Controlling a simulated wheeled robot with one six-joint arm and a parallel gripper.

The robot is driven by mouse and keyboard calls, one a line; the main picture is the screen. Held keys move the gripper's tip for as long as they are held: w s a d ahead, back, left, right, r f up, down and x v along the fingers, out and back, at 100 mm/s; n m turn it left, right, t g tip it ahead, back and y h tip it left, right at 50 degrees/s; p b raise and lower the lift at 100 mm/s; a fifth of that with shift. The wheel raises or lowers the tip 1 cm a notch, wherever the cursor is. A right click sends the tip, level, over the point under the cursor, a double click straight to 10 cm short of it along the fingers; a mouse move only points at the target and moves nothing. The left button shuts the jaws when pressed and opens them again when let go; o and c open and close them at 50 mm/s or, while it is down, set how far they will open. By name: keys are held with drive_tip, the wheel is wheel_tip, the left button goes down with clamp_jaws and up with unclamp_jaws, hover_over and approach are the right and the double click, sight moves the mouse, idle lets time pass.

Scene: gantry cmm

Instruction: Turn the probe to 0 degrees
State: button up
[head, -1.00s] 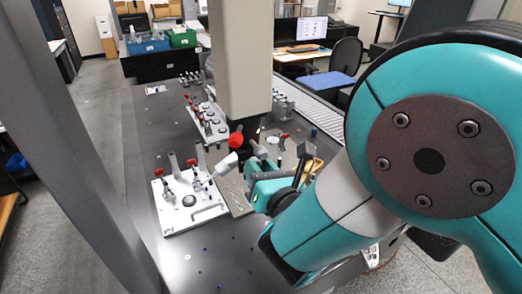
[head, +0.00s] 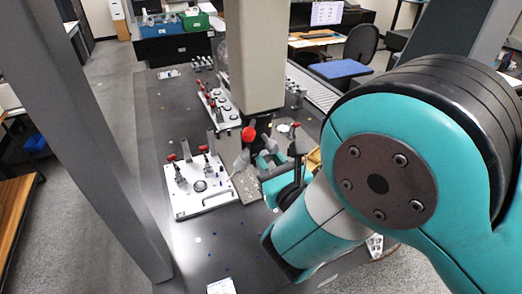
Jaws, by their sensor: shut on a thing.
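The probe hangs under the beige gantry column (head: 255,60). Its red part (head: 249,134) shows just below the column's lower end. My gripper (head: 256,152) is at the probe, with one pale finger on the left and one on the right, close to the red part. It is shut on the probe, though the exact contact is small and partly hidden. The probe's tip and its angle marking cannot be made out. My teal arm covers the right side of the view.
A white fixture plate (head: 203,202) with red-handled clamps stands left of the probe. Another clamp plate (head: 220,110) lies behind it. A grey post (head: 95,130) rises at the left.

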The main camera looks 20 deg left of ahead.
drive_tip(key=shift+a+r, duration=0.1)
drive_tip(key=shift+r, duration=0.05)
drive_tip(key=shift+n+p, duration=1.35)
drive_tip(key=shift+n, duration=1.05)
drive_tip(key=n, duration=0.4)
drive_tip(key=o, duration=0.6)
